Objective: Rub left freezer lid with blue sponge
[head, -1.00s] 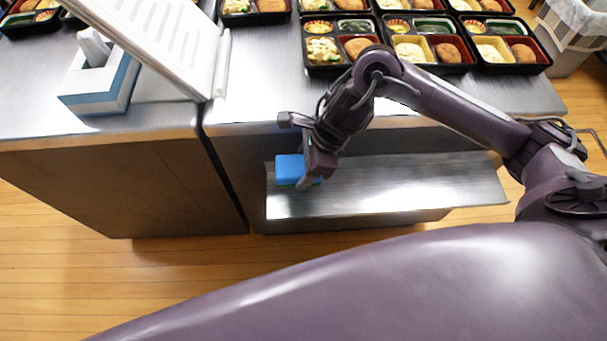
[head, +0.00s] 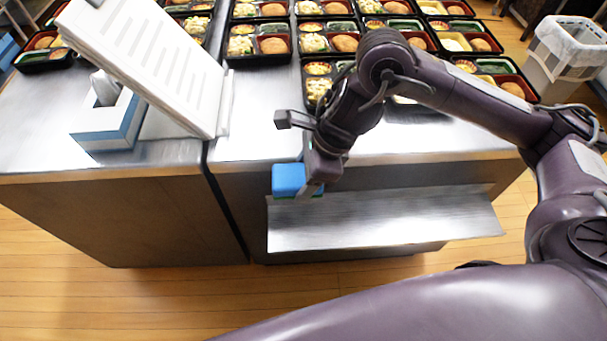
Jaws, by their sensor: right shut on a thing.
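My right gripper (head: 306,187) is shut on the blue sponge (head: 287,179), a bright blue block with a green underside. It holds the sponge above the far left corner of a protruding metal panel (head: 385,218) at the front of the right steel-topped unit; I cannot tell whether they touch. A second steel-topped unit (head: 110,210) stands to the left, past a dark gap. I cannot tell which surface is the left freezer lid. My left gripper is out of view.
Several bento trays (head: 455,43) fill the back of the counter. A white slatted panel (head: 165,65) and a blue-and-white tissue box (head: 105,130) stand on the left counter. A lined bin (head: 565,50) is at the right. Wooden floor (head: 150,300) is clear in front.

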